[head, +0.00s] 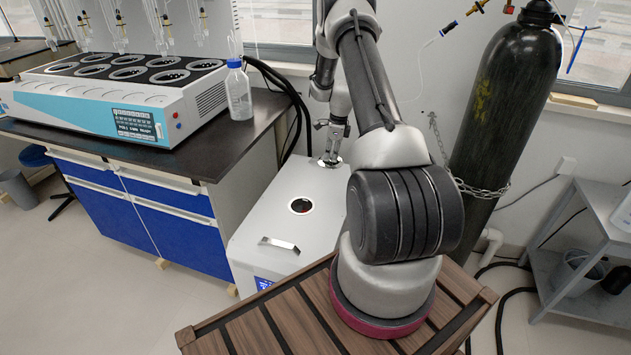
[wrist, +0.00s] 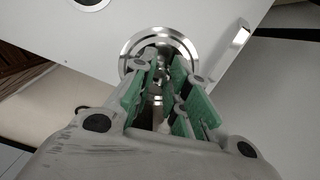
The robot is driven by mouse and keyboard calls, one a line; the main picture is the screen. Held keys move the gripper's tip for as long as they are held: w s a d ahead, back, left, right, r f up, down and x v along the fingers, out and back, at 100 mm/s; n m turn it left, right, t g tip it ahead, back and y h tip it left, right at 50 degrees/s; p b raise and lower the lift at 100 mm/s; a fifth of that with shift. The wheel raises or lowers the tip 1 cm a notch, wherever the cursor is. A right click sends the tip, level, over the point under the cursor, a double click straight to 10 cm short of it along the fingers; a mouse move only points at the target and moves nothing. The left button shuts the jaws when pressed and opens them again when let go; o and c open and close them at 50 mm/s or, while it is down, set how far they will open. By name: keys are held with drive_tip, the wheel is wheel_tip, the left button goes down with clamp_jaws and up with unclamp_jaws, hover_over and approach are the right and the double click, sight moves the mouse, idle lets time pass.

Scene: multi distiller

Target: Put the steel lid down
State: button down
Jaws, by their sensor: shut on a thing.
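The steel lid (wrist: 128,66) is a round, shiny disc with a raised knob; in the head view it shows as a small bright disc (head: 330,163). My gripper (head: 334,152) points down, shut on the lid's knob. In the wrist view the green-padded fingers of my gripper (wrist: 166,85) stand on either side of the knob and hide part of the lid. The lid is at the far part of the white box's top (head: 290,185); I cannot tell whether it touches it.
A round opening (head: 300,205) lies nearer on the box top, with a metal handle (head: 280,244) in front. A dark bench (head: 190,150) with a heating unit (head: 120,95) and bottle (head: 239,95) stands left. A chained black gas cylinder (head: 500,110) stands right.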

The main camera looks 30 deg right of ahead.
drive_tip(key=shift+w+d+r+m, duration=0.1)
drive_tip(key=shift+w+r+m, duration=0.1)
drive_tip(key=shift+m, duration=0.6)
drive_tip(key=shift+f+m, duration=0.1)
drive_tip(key=shift+m, duration=0.8)
drive_tip(key=shift+f, duration=0.3)
wheel_tip(320, 180, down, 9)
drive_tip(key=shift+f, duration=0.15)
drive_tip(key=shift+f, duration=0.15)
drive_tip(key=c, duration=1.4)
unclamp_jaws()
